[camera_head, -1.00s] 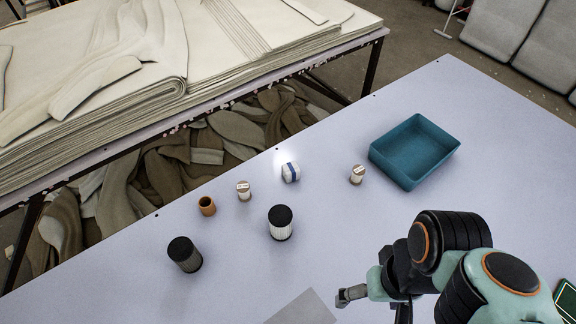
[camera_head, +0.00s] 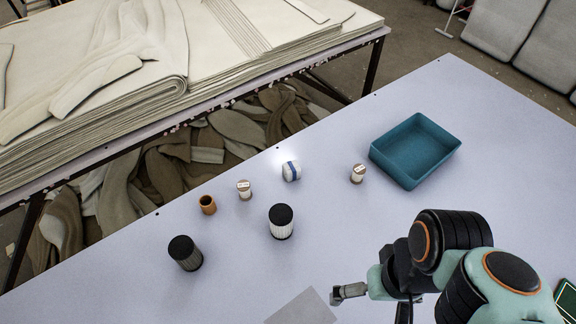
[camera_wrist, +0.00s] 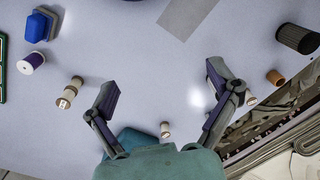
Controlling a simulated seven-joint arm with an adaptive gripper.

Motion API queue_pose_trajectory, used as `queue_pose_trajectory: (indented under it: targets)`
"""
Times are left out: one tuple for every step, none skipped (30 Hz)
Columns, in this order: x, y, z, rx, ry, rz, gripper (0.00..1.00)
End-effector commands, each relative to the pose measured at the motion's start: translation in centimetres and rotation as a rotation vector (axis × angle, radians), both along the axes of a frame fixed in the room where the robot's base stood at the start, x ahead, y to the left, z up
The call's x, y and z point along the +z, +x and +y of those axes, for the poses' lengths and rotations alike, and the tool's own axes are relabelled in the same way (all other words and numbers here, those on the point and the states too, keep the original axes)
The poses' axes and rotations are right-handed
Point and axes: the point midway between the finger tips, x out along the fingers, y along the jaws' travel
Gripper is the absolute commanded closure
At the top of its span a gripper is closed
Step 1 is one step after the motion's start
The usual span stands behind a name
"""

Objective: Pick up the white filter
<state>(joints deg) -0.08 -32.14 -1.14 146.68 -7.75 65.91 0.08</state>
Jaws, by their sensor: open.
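The white filter (camera_head: 281,224) is an upright pleated white cylinder with a black cap, near the middle of the table in the head view. I cannot make it out in the wrist view, where my right finger may cover it. My gripper (camera_wrist: 162,75) is open and empty in the wrist view, with bare table between its fingers. In the head view, only a small grey part of it shows at the end of my arm, to the right of the white filter, nearer the camera and apart from it.
A dark filter (camera_head: 185,254) stands left of the white filter. Behind are an orange cup (camera_head: 207,204), a spool (camera_head: 244,190), a white-and-blue roll (camera_head: 291,171) and another spool (camera_head: 357,174). A teal bin (camera_head: 382,165) sits back right. A grey sheet (camera_head: 303,308) lies in front.

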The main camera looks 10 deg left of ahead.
Motion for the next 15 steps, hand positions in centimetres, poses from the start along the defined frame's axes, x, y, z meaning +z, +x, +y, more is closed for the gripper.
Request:
queue_pose_trajectory:
  targets:
    - [0.0,0.0,0.0,0.000,0.000,0.000,0.12]
    - [0.0,0.0,0.0,0.000,0.000,0.000,0.12]
    - [0.0,0.0,0.0,0.000,0.000,0.000,0.12]
    - [0.0,0.0,0.0,-0.001,0.000,0.000,0.12]
    - [0.0,0.1,0.0,-0.003,0.000,-0.005,0.12]
    - [0.0,0.4,0.0,-0.006,0.002,-0.020,0.12]
    - [0.0,0.8,0.1,-0.011,0.004,-0.039,0.12]
    - [0.0,1.3,0.1,-0.016,0.006,-0.066,0.12]
    - [0.2,2.3,0.1,-0.028,0.010,-0.113,0.12]
    - [0.4,3.2,0.1,-0.037,0.013,-0.158,0.12]
    - [0.7,4.3,0.1,-0.049,0.015,-0.212,0.12]
    - [1.3,5.9,0.1,-0.067,0.021,-0.289,0.12]
    - [1.6,7.2,0.0,-0.082,0.023,-0.340,0.12]
    - [1.8,8.6,0.0,-0.093,0.027,-0.386,0.12]
    - [2.0,10.5,0.2,-0.100,0.031,-0.444,0.12]
